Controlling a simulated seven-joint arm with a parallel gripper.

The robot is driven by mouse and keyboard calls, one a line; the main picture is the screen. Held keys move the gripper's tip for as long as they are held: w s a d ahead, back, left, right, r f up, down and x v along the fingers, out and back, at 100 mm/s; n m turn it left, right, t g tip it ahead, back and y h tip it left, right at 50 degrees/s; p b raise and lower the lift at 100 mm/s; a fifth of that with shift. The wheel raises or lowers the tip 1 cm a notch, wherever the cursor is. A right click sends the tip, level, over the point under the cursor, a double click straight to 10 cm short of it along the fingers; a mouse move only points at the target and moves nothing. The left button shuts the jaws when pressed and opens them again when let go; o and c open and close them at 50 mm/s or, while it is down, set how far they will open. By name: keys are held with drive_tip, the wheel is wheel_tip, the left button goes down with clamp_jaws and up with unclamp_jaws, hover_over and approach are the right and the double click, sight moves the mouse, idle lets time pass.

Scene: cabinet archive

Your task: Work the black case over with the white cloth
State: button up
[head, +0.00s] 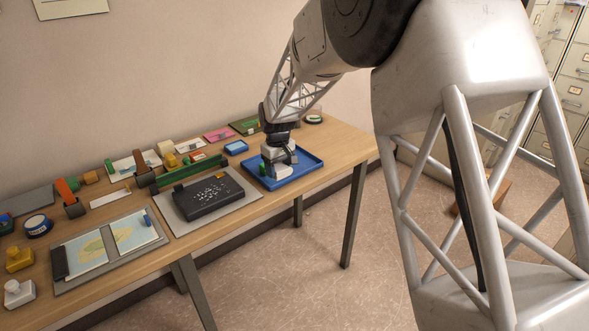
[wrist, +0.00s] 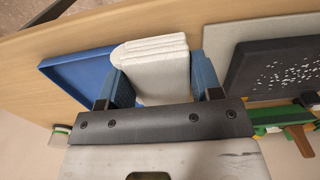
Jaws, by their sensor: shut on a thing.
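The black case (head: 205,203) lies flat on a grey mat (head: 244,204) on the table, with many white specks scattered on its top. In the wrist view the black case (wrist: 285,66) shows at the right, partly cut off. My gripper (wrist: 163,80) is shut on the white cloth (wrist: 150,55), a folded pad held between its two blue fingers. In the head view my gripper (head: 279,168) is at the blue tray (head: 304,171), to the right of the case and apart from it. Whether the cloth touches the tray is hard to tell.
A green rail-like piece (head: 190,170) lies just behind the case. A board with a map (head: 110,245) is on the left. Several small items, including a small blue box (head: 236,147), stand along the back. Bare wood separates the mat from the tray.

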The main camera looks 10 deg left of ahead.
drive_tip(key=s+a, duration=0.1)
drive_tip(key=a, duration=0.2)
drive_tip(key=s+a+r, duration=0.1)
drive_tip(key=s+a, duration=0.1)
drive_tip(key=a, duration=0.2)
drive_tip(key=s+a+r, duration=0.1)
drive_tip(key=a, duration=0.3)
drive_tip(key=shift+s+a+r, duration=0.1)
drive_tip(key=shift+s+a, duration=0.1)
drive_tip(key=shift+s, duration=0.05)
drive_tip(key=s+a+r, duration=0.2)
drive_tip(key=s+a, duration=0.6)
drive_tip(key=a, duration=0.5)
drive_tip(key=shift+r, duration=0.4)
drive_tip(key=shift+a+f, duration=0.1)
drive_tip(key=shift+f, duration=0.05)
